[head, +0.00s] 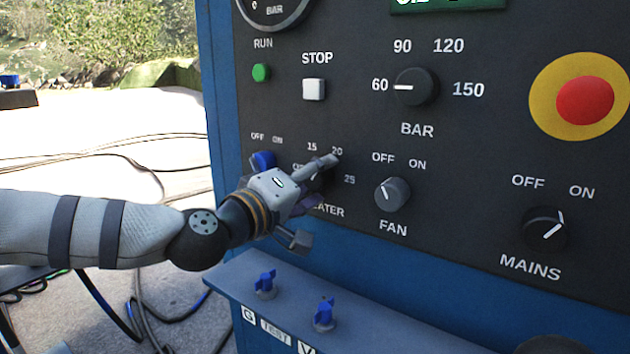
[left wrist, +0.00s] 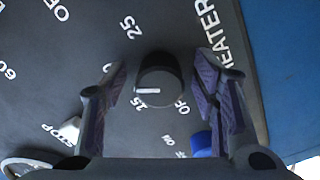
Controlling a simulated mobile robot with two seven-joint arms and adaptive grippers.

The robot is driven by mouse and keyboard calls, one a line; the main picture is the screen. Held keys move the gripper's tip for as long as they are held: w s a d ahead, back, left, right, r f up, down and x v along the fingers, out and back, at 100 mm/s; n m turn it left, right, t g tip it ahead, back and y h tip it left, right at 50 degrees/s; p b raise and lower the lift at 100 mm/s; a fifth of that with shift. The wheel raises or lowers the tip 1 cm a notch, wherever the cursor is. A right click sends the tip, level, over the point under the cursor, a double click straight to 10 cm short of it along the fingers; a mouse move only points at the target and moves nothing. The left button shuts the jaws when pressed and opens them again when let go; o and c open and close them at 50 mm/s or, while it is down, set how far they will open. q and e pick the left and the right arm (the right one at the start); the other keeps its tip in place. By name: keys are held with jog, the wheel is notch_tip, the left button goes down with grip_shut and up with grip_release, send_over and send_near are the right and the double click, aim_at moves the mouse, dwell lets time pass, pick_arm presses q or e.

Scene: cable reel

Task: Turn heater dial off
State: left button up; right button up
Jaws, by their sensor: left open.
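In the head view the dial is mostly hidden behind my left gripper (head: 316,200). The left gripper is open, its purple-padded fingers on either side of the dial in the left wrist view, with gaps visible between the pads and the knob. I cannot tell if the fingertips reach past its face. My right gripper is not in view.
A blue switch (head: 263,160) is close beside my left gripper. The fan dial (head: 392,194) is just right of it, with the mains dial (head: 545,229) farther right. Blue valves (head: 324,314) stand on the ledge below. The pressure dial (head: 415,87) and stop button (head: 314,89) are above.

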pick_arm(q)
jog(key=v, duration=1.2)
